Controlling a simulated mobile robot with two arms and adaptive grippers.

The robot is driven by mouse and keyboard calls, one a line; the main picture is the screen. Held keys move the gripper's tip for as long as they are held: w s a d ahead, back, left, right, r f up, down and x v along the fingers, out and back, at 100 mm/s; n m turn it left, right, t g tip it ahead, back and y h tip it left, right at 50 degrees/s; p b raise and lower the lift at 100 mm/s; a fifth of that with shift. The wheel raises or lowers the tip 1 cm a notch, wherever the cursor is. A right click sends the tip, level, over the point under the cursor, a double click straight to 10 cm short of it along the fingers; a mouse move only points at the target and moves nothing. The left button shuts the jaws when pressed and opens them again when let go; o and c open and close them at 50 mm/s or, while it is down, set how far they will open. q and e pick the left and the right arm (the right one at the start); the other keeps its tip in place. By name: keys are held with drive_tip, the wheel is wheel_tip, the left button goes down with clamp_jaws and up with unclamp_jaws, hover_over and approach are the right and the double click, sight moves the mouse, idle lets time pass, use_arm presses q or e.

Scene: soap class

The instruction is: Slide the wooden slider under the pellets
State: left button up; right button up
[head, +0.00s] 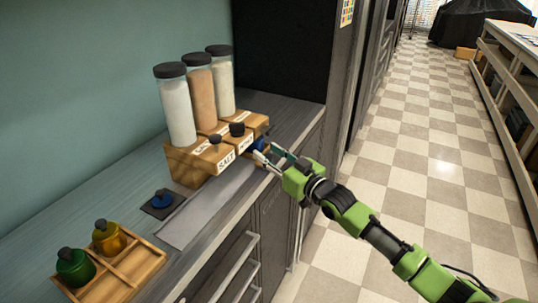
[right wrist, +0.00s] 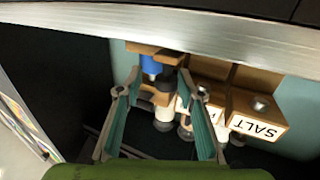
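Three tall jars with dark lids, one of them salmon-coloured (head: 199,92), stand on wooden dispenser blocks (head: 205,160) in the head view. One block's front reads SALT, and it also shows in the right wrist view (right wrist: 258,118). A blue container (head: 258,144) sits at the right-hand block, low at its front; it shows in the right wrist view (right wrist: 151,65) beside a wooden piece (right wrist: 168,56), possibly the slider. My right gripper (head: 268,158) is just in front of this block. Its fingers (right wrist: 160,85) are apart, with the blue container beyond them. Contact is unclear. My left gripper is out of view.
A blue lidded piece (head: 162,200) rests on a dark pad beside a grey strip (head: 205,208). A wooden tray (head: 143,271) at the lower left holds amber and green bottles. A dark cabinet (head: 292,50) stands behind. The checkered floor at right is clear.

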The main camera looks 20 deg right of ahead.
drive_tip(key=shift+s, duration=0.5)
drive_tip(key=v, duration=1.1)
drive_tip(key=shift+s+d, duration=0.1)
drive_tip(key=shift+d, duration=0.1)
drive_tip(key=s+r+p, duration=0.5)
drive_tip(key=s+p, duration=0.1)
drive_tip(key=p, duration=0.3)
drive_tip(key=shift+s, duration=0.3)
idle(0.4)
idle(0.4)
